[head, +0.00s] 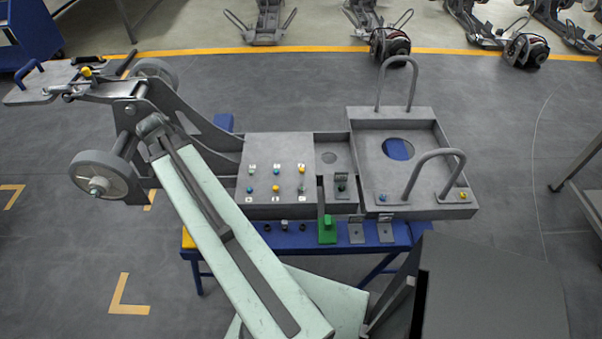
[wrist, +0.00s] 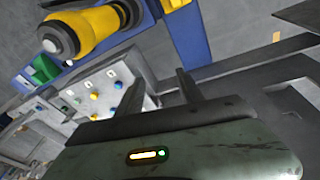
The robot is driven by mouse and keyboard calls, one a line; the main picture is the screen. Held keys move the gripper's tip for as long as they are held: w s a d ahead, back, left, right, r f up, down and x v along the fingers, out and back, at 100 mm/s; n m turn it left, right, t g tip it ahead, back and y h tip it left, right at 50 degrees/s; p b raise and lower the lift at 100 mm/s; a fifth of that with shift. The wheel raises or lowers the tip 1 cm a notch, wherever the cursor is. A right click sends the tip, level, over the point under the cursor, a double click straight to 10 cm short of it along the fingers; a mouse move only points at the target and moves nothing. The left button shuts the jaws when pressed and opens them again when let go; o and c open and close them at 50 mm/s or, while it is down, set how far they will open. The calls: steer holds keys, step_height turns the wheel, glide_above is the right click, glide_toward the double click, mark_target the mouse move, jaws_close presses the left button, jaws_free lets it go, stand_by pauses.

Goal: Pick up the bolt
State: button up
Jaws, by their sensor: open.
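I cannot tell which piece is the bolt. Small blue and yellow heads stand in rows on a grey panel (head: 229,160), including a blue head (head: 250,188) and a yellow head (head: 276,187). Blue and yellow heads also show in the wrist view, where one is a yellow head (wrist: 93,117). Small dark pieces (head: 284,225) lie on the blue bench edge below the panel. My gripper (wrist: 157,80) is open, with two dark fingers apart and nothing seen between them. The panel shows behind the fingers, and I see no contact. In the head view I cannot make out the fingers.
A green block (head: 327,230) and grey brackets (head: 356,229) stand on the blue bench (head: 390,236). A grey tray (head: 390,113) with tall loop handles is at right. A wheeled frame (head: 100,176) is at left.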

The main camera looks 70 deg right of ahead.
steer(key=s+d+f+m+g+b, duration=0.1)
steer(key=s+d+m+g, duration=0.1)
steer(key=s+d+m, duration=0.9)
steer(key=m, duration=0.2)
glide_toward(300, 169)
steer(key=f+b, duration=0.3)
steer(key=shift+s+d+f+g, duration=0.15)
steer(key=shift+s+d+g, duration=0.15)
steer(key=shift+d, duration=0.05)
steer(key=shift+s+f, duration=0.15)
steer(key=shift+f, duration=0.05)
steer(key=shift+d+r, duration=0.1)
steer(key=b+x, duration=0.5)
jaws_close()
